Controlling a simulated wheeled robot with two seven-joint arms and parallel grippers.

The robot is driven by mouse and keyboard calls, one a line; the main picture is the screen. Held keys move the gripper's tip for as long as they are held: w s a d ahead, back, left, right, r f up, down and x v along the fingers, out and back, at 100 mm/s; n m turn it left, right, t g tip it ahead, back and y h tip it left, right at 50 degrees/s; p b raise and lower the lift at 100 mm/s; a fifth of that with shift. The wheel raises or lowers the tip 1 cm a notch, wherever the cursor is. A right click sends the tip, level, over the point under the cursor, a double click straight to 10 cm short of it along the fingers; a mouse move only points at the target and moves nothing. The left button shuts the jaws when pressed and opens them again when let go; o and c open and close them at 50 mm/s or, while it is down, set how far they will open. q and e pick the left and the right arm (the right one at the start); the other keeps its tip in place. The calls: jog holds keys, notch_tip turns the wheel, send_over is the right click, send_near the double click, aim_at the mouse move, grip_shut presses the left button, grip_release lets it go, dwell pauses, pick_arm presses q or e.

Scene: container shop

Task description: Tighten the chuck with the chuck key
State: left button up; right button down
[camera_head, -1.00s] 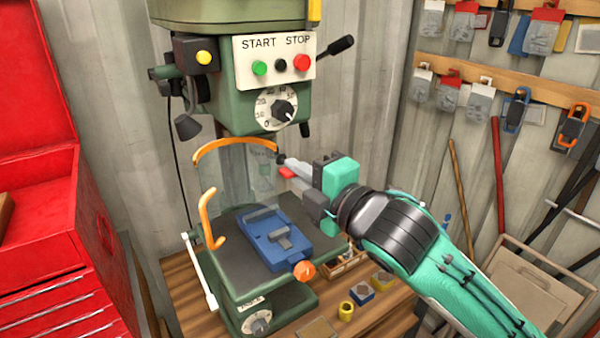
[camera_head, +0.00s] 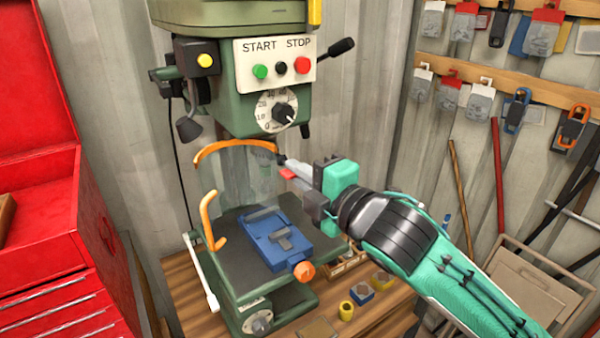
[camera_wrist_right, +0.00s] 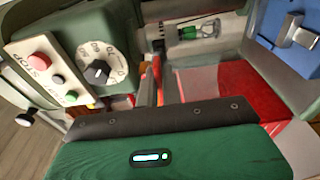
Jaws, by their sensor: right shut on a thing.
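My right gripper (camera_head: 292,170) reaches in from the right, in front of the drill press's clear guard. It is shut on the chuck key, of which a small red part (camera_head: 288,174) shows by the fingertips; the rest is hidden. The fingertips are at the right edge of the guard, below the drill head (camera_head: 235,105). The chuck (camera_head: 263,180) shows faintly through the guard; I cannot tell whether the key touches it. In the right wrist view a narrow red-orange piece (camera_wrist_right: 158,78) shows near the fingers. My left gripper is not in view.
The clear guard has an orange rim (camera_head: 235,143). A blue vise (camera_head: 270,240) with an orange knob sits on the press table. A red tool cabinet (camera_head: 45,220) stands at left. Tools hang at right.

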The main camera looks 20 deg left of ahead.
jog(key=shift+p+x, duration=0.4)
jog(key=shift+x, duration=0.4)
dwell(1.2)
jog(key=shift+w, duration=0.1)
jog(key=shift+m, duration=1.5)
jog(key=m+p, duration=0.1)
jog(key=m, duration=0.2)
jog(key=shift+t, duration=0.3)
jog(key=shift+y, duration=0.3)
